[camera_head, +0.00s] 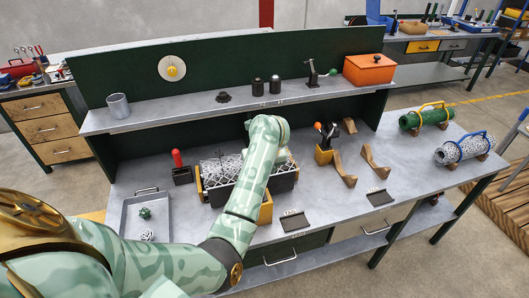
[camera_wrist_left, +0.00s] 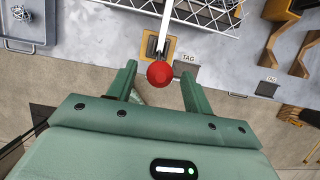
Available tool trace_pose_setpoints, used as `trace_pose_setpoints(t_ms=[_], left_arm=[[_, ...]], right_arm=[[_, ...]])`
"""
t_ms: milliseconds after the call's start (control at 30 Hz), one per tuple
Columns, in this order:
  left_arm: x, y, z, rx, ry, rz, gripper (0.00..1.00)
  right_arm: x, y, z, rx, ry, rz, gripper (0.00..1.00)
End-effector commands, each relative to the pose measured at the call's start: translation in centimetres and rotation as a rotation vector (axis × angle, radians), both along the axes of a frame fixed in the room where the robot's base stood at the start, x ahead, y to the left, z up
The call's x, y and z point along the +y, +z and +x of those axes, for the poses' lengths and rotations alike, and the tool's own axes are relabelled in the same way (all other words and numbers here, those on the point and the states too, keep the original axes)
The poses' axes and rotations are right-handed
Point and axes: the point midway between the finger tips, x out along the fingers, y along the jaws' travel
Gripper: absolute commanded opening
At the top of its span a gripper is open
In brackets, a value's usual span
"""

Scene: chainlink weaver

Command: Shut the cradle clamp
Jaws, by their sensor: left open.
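The cradle (camera_head: 284,183) stands on the bench with a chain-link mesh roll (camera_head: 218,166) lying in it; my left arm covers part of it. In the left wrist view, a pale lever rod ends in a red ball knob (camera_wrist_left: 160,74), above a yellow bracket (camera_wrist_left: 172,48) at the cradle's front. The mesh (camera_wrist_left: 205,14) shows beyond it. My left gripper (camera_wrist_left: 158,78) is open, its green fingers on either side of the knob with gaps visible. Whether the knob lies at fingertip depth is unclear. In the head view that gripper is hidden by my arm. My right gripper is not in view.
A shelf (camera_head: 200,117) runs behind.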

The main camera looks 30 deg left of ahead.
Motion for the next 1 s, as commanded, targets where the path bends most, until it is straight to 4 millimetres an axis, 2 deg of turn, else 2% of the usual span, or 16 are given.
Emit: trace_pose_setpoints(t_ms=[33, 200, 400, 600, 1000], left_arm=[[-0.5, 1.8, -0.2, -0.006, 0.0, -0.003, 0.51], [-1.6, 6.4, -1.2, -0.006, 0.001, -0.002, 0.51], [-2.6, 10.2, -2.1, -0.004, 0.001, -0.002, 0.51], [-3.0, 11.6, -2.5, -0.001, -0.001, -0.001, 0.51], [-3.0, 11.6, -2.5, -0.001, 0.0, -0.001, 0.51]], right_arm=[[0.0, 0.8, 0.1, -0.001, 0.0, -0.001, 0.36], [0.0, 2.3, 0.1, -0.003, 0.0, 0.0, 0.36], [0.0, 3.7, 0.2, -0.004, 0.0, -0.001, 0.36], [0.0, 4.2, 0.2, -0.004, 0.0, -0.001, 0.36], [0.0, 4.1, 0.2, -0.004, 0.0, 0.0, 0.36]])
